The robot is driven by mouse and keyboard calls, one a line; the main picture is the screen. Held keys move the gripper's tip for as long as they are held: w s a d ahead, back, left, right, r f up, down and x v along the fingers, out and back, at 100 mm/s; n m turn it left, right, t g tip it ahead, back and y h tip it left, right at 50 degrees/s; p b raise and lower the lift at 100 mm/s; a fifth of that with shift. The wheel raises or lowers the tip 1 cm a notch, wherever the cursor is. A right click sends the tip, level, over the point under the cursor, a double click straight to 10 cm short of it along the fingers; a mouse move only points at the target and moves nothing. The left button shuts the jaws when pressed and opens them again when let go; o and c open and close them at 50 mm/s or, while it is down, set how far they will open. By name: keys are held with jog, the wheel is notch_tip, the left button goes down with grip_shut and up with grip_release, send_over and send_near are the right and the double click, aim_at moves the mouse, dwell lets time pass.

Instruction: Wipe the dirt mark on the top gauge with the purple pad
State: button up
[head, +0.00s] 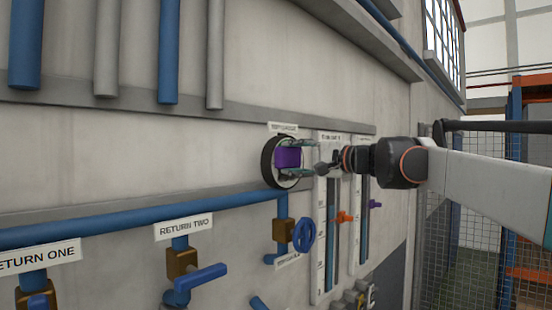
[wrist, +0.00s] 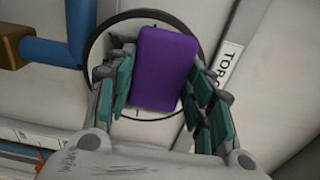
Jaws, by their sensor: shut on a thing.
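The purple pad (head: 288,158) is held between the fingers of my gripper (head: 298,158), in front of the round top gauge (head: 267,164) on the wall. In the wrist view the purple pad (wrist: 164,68) fills the space between the teal-padded fingers of my gripper (wrist: 161,90). The gauge (wrist: 105,40) shows behind it as a dark ring with a pale face. The pad covers much of the face, and no dirt mark shows. I cannot tell whether the pad touches the gauge face.
A blue pipe (head: 140,219) runs below the gauge, with a blue valve wheel (head: 304,235) under it. Tall panels with an orange lever (head: 345,217) and a purple lever (head: 375,204) stand right of the gauge. A ledge (head: 150,115) runs above.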

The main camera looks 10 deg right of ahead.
jog(key=shift+w+d+p, duration=0.35)
jog(key=shift+w+d, duration=0.9)
jog(key=shift+d, duration=0.25)
jog(key=shift+w+d, duration=0.1)
jog(key=shift+w+d+p, duration=0.35)
jog(key=shift+w+d, duration=0.6)
jog(key=shift+d, duration=0.3)
jog(key=shift+b+v, duration=0.3)
jog(key=shift+v, duration=2.65)
jog(key=v, duration=0.3)
